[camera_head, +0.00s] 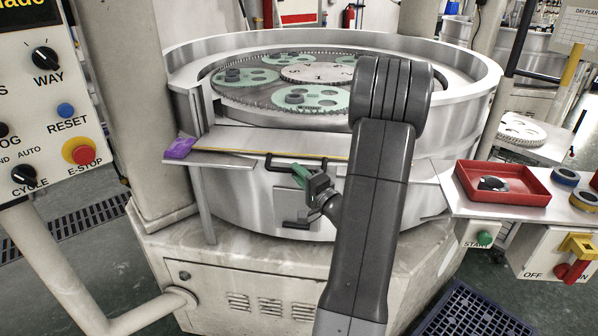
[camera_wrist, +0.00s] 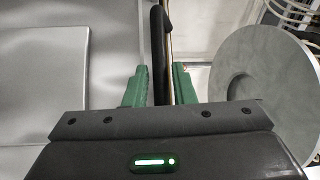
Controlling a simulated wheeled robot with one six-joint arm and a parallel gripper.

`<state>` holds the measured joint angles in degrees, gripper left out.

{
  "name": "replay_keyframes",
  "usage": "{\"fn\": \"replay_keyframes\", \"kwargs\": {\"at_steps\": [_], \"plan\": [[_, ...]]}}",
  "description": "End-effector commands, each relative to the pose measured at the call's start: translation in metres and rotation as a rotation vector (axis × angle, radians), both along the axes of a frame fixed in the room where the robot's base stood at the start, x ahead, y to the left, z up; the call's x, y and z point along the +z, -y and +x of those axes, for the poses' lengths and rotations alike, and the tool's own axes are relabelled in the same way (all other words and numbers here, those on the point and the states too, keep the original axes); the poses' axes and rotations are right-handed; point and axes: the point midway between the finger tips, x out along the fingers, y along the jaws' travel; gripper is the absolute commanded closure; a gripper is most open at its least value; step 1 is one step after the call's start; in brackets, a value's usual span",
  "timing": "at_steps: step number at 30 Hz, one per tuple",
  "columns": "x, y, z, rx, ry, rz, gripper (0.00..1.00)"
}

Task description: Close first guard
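The lapping machine (camera_head: 330,200) is a round metal tub with a toothed plate and green carriers inside. A flat metal guard (camera_head: 225,143) with a yellow strip lies along its front rim, with the front opening above it uncovered. A black bar handle (camera_head: 273,164) is on the guard's front edge. My gripper (camera_head: 303,174), with green fingers, is at this handle. In the wrist view, the handle (camera_wrist: 158,50) stands between the two fingers of my gripper (camera_wrist: 158,88). The fingers are apart, with a narrow gap seen on each side of the handle. My arm hides the guard's right part.
A purple object (camera_head: 180,148) lies at the guard's left end. A control panel (camera_head: 45,90) stands at the left. A side table at the right holds a red tray (camera_head: 503,196) and tape rolls (camera_head: 565,177). A dark blue grid crate (camera_head: 470,312) is on the floor.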

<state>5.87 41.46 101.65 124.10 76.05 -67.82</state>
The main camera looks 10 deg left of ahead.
Motion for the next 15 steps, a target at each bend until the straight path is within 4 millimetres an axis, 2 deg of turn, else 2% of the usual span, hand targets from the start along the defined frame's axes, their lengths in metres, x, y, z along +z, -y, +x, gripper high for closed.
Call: {"fn": "replay_keyframes", "kwargs": {"at_steps": [9, 12, 13, 15], "plan": [[0.0002, -0.0020, 0.0021, -0.001, 0.001, 0.000, 0.77], [0.0003, -0.0020, 0.0019, 0.000, 0.000, 0.000, 0.96], [0.0002, -0.0020, 0.0020, -0.001, 0.000, 0.000, 1.00], [0.0002, -0.0020, 0.0020, 0.000, 0.000, 0.000, 1.00]]}}
